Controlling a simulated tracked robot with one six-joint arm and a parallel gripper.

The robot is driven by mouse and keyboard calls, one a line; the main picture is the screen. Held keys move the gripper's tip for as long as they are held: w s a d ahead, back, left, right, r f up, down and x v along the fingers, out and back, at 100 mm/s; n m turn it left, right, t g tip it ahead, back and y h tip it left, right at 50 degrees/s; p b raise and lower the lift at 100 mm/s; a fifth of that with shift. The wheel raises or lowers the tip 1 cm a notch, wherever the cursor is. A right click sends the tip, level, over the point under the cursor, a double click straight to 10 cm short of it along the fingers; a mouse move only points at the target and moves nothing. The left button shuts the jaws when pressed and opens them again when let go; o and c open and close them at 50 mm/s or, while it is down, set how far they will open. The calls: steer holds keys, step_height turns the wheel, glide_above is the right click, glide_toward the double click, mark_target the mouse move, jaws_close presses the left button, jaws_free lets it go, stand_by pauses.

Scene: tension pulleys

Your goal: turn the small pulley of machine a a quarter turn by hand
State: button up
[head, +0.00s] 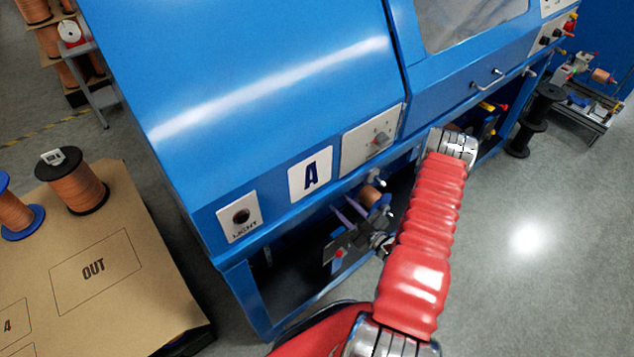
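My red-sleeved arm crosses in front of the bay and bends at a silver joint high up. Beside the sleeve, in the bay's mouth, my gripper (350,212) shows two purple fingers with a gap between them, with nothing visible in the gap. A copper-coloured roll (371,196) is just beyond the fingers. I cannot make out which part is the small pulley; part of the bay is hidden behind my arm.
A brown table (130,285) with copper spools (74,181) stands at left. Black spools (540,105) stand at right. The grey floor at right is clear.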

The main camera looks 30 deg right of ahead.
steer(key=shift+w, duration=0.15)
steer(key=w+a, duration=0.2)
steer(key=w, duration=1.1)
steer(key=shift+w, duration=0.2)
steer(key=shift+c, duration=0.5)
jaws_close()
